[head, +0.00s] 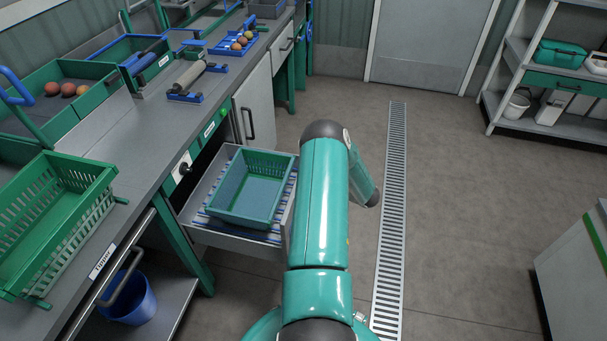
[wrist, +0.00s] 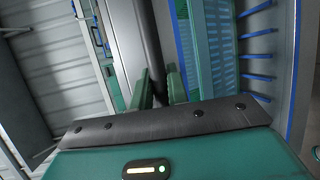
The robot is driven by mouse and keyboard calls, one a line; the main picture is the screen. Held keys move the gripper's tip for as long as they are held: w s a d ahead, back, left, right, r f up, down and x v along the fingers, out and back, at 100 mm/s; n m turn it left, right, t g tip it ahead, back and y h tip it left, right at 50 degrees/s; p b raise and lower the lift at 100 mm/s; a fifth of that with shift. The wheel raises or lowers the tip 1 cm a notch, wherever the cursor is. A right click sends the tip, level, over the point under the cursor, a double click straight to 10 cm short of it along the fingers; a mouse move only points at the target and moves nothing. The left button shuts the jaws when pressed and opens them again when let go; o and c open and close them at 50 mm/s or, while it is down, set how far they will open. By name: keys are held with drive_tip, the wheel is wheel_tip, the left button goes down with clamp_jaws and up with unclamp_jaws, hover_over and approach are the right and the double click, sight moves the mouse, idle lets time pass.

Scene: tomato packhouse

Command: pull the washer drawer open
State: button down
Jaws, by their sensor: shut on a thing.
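The washer drawer (head: 238,242) stands pulled out from the counter on the left, with a green basket (head: 247,219) inside on a blue-striped floor. My arm covers part of its front in the head view, and my gripper is hidden there. In the wrist view my gripper (wrist: 160,88) has its two green fingers shut on a dark grey bar, the drawer handle (wrist: 147,45). The drawer's inside, with blue slats (wrist: 257,45), and the basket (wrist: 205,45) show just right of the fingers.
The counter (head: 140,130) carries a green crate (head: 65,212) and trays with round fruit. A blue bucket (head: 128,299) stands below it. A floor drain grate (head: 393,200) runs right of my arm. Shelves (head: 520,60) stand at the back right. The floor between is clear.

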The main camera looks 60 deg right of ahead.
drive_tip(key=shift+s+d, duration=0.3)
drive_tip(key=shift+s, duration=0.2)
drive_tip(key=c, duration=1.4)
unclamp_jaws()
drive_tip(key=shift+o, duration=0.2)
drive_tip(key=s+r, duration=0.2)
drive_tip(key=s, duration=1.1)
drive_tip(key=shift+s+a+r, duration=0.25)
drive_tip(key=shift+a, duration=0.2)
